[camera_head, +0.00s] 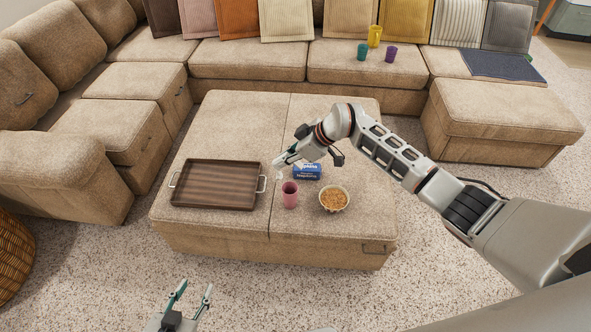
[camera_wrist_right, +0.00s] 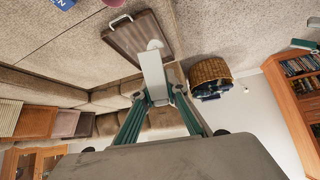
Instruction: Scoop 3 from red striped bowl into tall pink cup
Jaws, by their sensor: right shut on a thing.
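My right gripper (camera_head: 283,161) is above the ottoman, just above and behind the tall pink cup (camera_head: 290,195). It is shut on a white scoop, whose handle (camera_wrist_right: 153,78) fills the jaws in the right wrist view. The scoop's small head (camera_head: 279,174) shows below the gripper; whether it holds anything cannot be told. The cup stands upright; its inside is hard to see. The bowl (camera_head: 325,205) stands to its right, full of small orange-brown pieces; its stripes are too small to make out. My left gripper (camera_head: 194,289) is open and empty, in front of the ottoman.
A brown wooden tray (camera_head: 215,185) lies left of the cup on the ottoman (camera_head: 240,120). A blue napkin box (camera_head: 307,171) is behind the cup and bowl. Teal, yellow and purple cups (camera_head: 375,36) stand on the sofa behind.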

